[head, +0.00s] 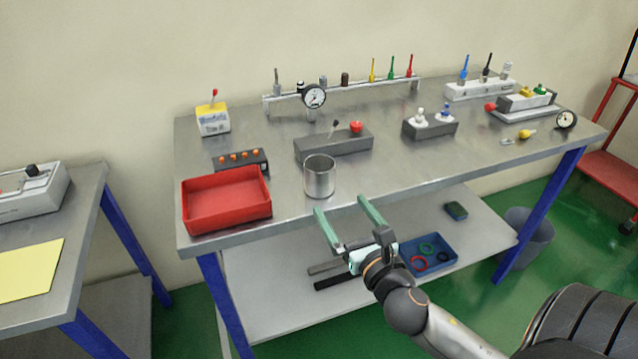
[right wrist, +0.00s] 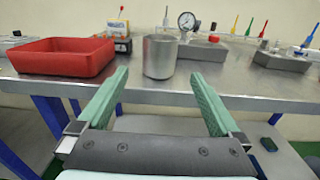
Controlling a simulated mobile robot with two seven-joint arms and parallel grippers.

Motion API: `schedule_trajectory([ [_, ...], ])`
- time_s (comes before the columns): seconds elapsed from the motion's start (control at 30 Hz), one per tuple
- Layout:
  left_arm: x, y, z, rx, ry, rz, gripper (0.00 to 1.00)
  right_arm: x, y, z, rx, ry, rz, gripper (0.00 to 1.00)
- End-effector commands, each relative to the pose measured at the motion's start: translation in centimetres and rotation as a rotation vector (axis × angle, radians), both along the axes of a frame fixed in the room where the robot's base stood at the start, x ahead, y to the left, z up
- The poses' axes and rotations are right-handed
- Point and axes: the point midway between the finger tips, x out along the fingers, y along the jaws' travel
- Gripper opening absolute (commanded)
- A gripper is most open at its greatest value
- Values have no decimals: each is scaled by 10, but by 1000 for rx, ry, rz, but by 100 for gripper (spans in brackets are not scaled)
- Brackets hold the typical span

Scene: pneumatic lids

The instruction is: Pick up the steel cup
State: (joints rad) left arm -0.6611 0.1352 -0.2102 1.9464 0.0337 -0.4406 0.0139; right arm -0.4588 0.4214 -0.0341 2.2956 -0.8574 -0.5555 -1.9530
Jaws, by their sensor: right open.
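The steel cup (head: 319,177) stands upright on the metal workbench, near its front edge, just right of the red tray. It also shows in the right wrist view (right wrist: 160,57), centred ahead between the two fingers and beyond their tips. My right gripper (head: 346,208) is open and empty, with its green fingers pointing toward the bench just in front of and slightly right of the cup. The fingers are apart from the cup. In the right wrist view the gripper (right wrist: 160,90) has its fingers spread wider than the cup. My left gripper is not in view.
The red tray (head: 224,229) sits left of the cup. A grey block with a red knob (head: 335,143) stands close behind it, and a box with orange buttons (head: 240,160) is behind left. The bench top (head: 400,175) right of the cup is clear. A lower shelf holds a blue bin (head: 447,265).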

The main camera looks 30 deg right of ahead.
Motion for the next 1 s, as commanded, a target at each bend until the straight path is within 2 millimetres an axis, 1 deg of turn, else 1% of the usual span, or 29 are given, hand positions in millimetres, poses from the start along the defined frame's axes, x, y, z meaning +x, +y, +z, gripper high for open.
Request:
schedule_trajectory([
  [0.17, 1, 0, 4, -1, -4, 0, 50, 21, -5, 5, -26, -6, -2, 100],
  [0.3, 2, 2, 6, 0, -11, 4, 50, 44, -10, 5, -22, -4, -2, 100],
  [0.4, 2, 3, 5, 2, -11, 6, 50, 58, -13, 4, -21, -4, -2, 100],
  [0.5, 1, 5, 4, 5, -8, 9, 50, 66, -15, 3, -20, -2, -2, 100],
  [0.67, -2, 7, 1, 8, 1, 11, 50, 73, -16, 4, -20, -1, -2, 100],
  [0.77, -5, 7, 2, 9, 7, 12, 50, 84, -18, 8, -18, -3, -2, 100],
  [0.9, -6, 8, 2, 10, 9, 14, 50, 103, -21, 13, -18, -3, -1, 100],
  [1.0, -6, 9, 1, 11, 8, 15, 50, 114, -24, 11, -17, 0, -1, 100],
])
